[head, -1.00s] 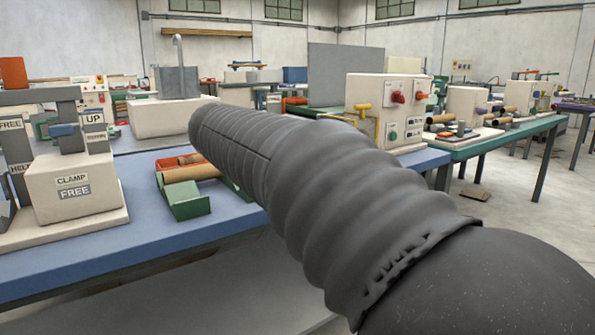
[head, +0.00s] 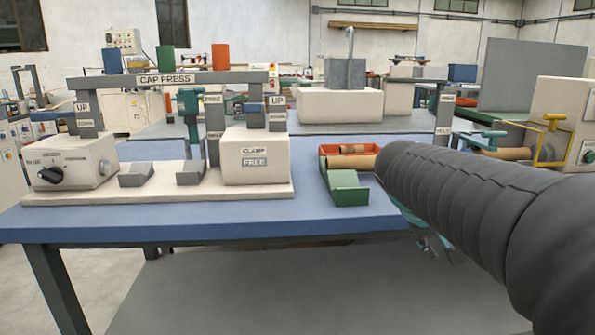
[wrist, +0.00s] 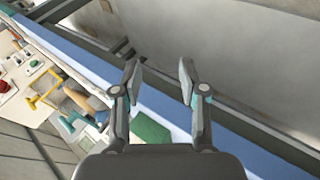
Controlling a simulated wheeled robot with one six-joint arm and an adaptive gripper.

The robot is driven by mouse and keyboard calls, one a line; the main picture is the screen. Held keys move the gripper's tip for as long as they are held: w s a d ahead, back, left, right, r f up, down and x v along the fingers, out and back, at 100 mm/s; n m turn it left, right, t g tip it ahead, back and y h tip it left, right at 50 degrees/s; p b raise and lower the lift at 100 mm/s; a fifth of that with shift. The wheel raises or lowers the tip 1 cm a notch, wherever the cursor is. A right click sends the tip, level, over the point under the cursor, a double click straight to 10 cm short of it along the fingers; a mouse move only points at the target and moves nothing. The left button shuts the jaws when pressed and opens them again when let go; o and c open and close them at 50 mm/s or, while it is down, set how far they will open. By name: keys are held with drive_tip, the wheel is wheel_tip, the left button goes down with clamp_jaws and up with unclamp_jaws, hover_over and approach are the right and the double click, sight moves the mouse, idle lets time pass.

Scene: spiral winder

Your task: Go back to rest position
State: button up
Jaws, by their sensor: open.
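My gripper shows in the wrist view (wrist: 158,75) with its two fingers apart and nothing between them. It hangs over the front edge of the blue table (head: 400,212), with the floor side beyond the edge. In the head view my dark ribbed arm reaches in from the right and hides most of the gripper; only a small part shows below the arm, right of the green tray.
The cap press (head: 165,78) stands on the table at left, with a clamp block (head: 255,158) labelled FREE. An orange bin (head: 330,160) with brown tubes and a green tray (head: 347,190) sit beside my arm. A yellow-handled machine (head: 560,120) is at right.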

drive_tip(key=s+a+f+t+y, duration=0.1)
drive_tip(key=s+a+f+y, duration=0.2)
drive_tip(key=s, duration=0.6)
drive_tip(key=s+a+f+m+y, duration=0.1)
drive_tip(key=s+a+f+y, duration=0.3)
drive_tip(key=s+a+f, duration=0.4)
drive_tip(key=shift+s+a+t, duration=0.4)
drive_tip(key=shift+s+a, duration=0.15)
drive_tip(key=shift+s, duration=0.15)
drive_tip(key=shift+d, duration=0.1)
